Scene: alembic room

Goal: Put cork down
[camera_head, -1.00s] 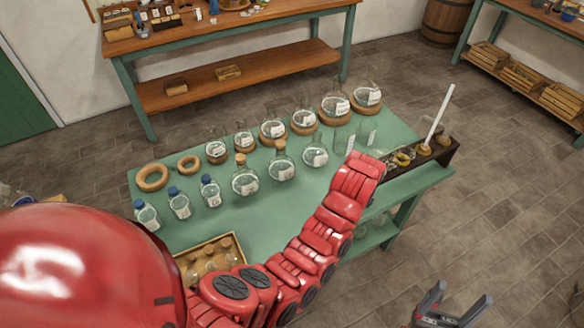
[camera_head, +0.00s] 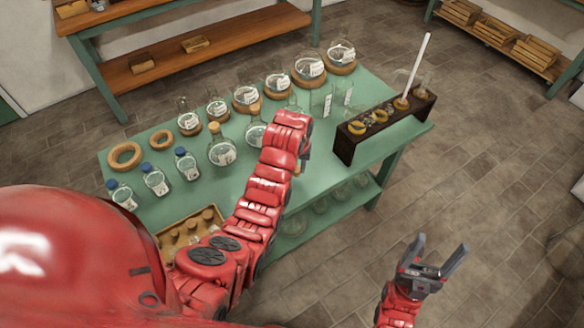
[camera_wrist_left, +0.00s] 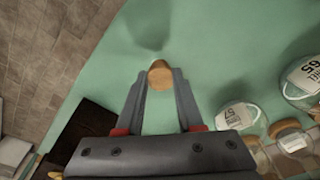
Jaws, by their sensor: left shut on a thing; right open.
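A tan cork (camera_wrist_left: 160,74) sits between the fingertips of my left gripper (camera_wrist_left: 159,88) in the left wrist view, with green tabletop behind it. The gripper is shut on it. How far the cork is above the table is hard to tell. In the head view my left gripper (camera_head: 304,162) is mostly hidden behind my red forearm, over the right-middle part of the green table (camera_head: 330,185). My right gripper (camera_head: 441,246) is open and empty, over the floor to the right of the table.
Round flasks (camera_head: 222,152) on the table, some corked, several on cork rings, stand beyond my left arm. Blue-capped bottles (camera_head: 155,181) and empty cork rings (camera_head: 124,156) are at left. A dark rack (camera_head: 345,150) stands at the right end. A tray (camera_head: 164,226) is nearer me.

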